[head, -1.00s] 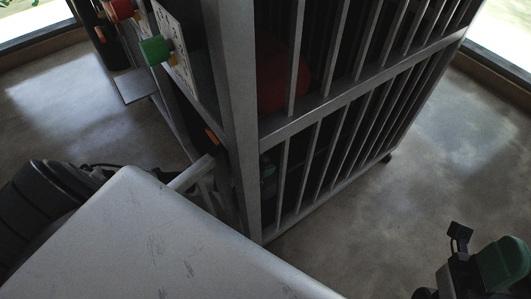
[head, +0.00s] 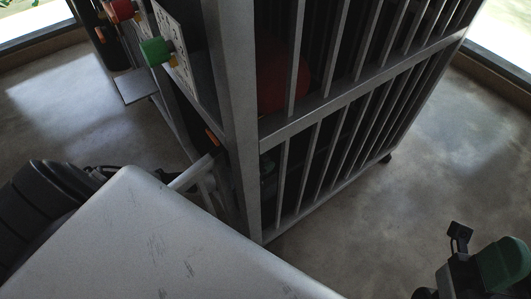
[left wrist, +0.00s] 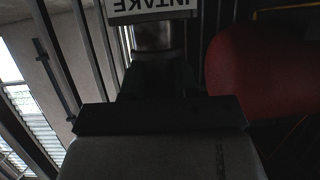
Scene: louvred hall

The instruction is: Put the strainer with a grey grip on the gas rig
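The gas rig (head: 243,110) is a grey metal frame with slatted sides in the middle of the head view. A red tank shows behind its slats, and a panel with green and red knobs is at its left. My left gripper (left wrist: 158,75) is inside the rig; it is dark, and its finger gap cannot be made out. A short metal cylinder (left wrist: 153,36) lies straight ahead of it, under an upside-down INTAKE label. I cannot tell whether this is the strainer; no grey grip shows clearly.
The red tank (left wrist: 262,72) is close to the right of the left gripper in the wrist view. Rig bars (left wrist: 92,50) stand to its left. The floor (head: 430,150) right of the rig is clear.

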